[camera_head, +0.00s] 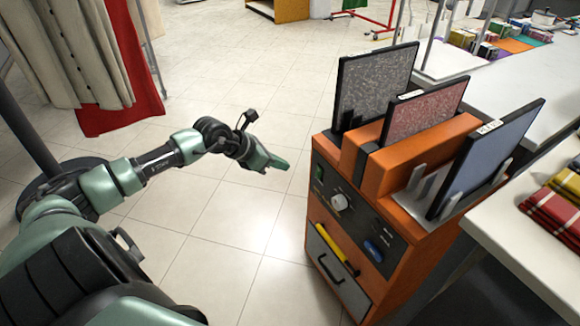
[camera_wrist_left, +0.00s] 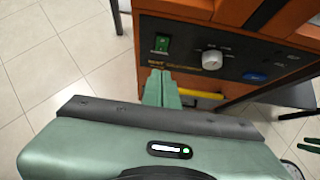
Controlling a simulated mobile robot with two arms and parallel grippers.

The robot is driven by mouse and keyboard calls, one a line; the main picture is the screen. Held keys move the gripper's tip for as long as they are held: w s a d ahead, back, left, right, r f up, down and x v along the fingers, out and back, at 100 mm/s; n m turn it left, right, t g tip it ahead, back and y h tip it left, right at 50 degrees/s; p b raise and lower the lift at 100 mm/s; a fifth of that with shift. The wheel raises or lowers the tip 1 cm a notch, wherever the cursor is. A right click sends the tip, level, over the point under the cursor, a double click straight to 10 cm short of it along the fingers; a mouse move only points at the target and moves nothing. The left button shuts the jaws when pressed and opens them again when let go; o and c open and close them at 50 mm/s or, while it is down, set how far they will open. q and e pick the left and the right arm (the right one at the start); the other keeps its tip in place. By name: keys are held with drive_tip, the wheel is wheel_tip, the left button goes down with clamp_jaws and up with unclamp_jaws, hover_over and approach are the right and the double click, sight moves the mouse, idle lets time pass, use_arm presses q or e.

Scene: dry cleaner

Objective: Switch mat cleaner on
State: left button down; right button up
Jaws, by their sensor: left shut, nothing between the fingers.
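The mat cleaner (camera_head: 400,155) is an orange machine with mats standing upright in its top. Its dark front panel carries a green switch (camera_head: 319,172), a white knob (camera_head: 339,202) and a blue oval button (camera_head: 373,251). The left wrist view also shows the green switch (camera_wrist_left: 162,43), the knob (camera_wrist_left: 212,59) and the blue button (camera_wrist_left: 255,77). My left gripper (camera_head: 287,165) is shut and empty, a little left of the panel, its tip pointing toward the green switch. In the left wrist view its fingers (camera_wrist_left: 162,76) appear just below the switch.
A yellow handle (camera_head: 331,244) crosses the drawer front below the panel. A white counter (camera_head: 530,240) with folded plaid cloths (camera_head: 556,212) stands close on the right. Hanging garments (camera_head: 70,50) are at the upper left. The tiled floor (camera_head: 230,215) between is clear.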

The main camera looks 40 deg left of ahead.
use_arm(q)
drive_tip(key=shift+s+r, duration=0.2)
use_arm(e)
drive_tip(key=shift+f, duration=0.25)
